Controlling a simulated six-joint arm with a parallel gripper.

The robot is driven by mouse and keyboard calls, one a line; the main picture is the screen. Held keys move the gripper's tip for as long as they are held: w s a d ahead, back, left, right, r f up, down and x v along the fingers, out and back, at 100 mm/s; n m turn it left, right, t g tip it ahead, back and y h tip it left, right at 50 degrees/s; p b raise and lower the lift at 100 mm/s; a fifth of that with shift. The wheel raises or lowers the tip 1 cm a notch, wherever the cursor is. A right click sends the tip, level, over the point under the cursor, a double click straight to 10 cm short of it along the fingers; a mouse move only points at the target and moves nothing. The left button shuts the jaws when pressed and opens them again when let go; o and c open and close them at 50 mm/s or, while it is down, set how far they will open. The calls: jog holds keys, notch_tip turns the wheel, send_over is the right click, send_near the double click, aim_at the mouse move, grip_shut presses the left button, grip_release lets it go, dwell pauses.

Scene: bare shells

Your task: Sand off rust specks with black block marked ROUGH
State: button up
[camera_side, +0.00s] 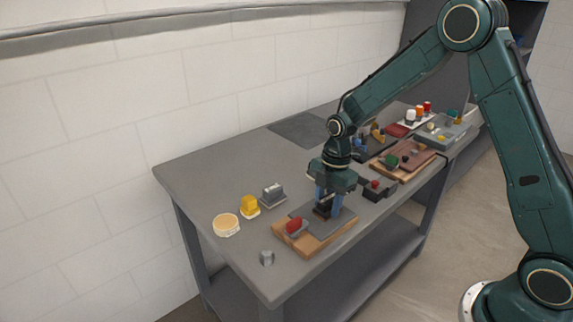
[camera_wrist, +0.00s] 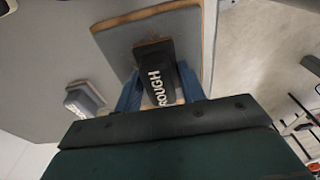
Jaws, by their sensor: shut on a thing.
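The black block (camera_wrist: 155,78) shows the white word ROUGH in the wrist view and sits between my blue fingers. My gripper (camera_side: 328,207) is shut on this block, which shows as a dark shape in the side view (camera_side: 322,211). The block is low over a grey plate (camera_side: 318,231) on a wooden board (camera_side: 326,247); I cannot tell whether it touches. The plate also shows in the wrist view (camera_wrist: 118,42).
A red-topped block (camera_side: 295,226) stands at the board's left end. A yellow object (camera_side: 249,207), a round tan-topped dish (camera_side: 226,225), a grey block (camera_side: 272,194) and a small metal piece (camera_side: 267,258) stand left. A dark box (camera_side: 378,188), a brown board (camera_side: 412,166) and a grey tray (camera_side: 452,133) lie right.

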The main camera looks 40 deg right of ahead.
aim_at(314, 221)
jog(key=shift+a+f, duration=0.15)
jog(key=shift+a, duration=2)
jog(key=shift+d, duration=2.25)
jog(key=shift+d+f, duration=0.1)
jog(key=shift+d, duration=0.05)
jog(key=shift+s+d, duration=0.1)
jog(key=shift+d, duration=1.85)
jog(key=shift+r, duration=0.25)
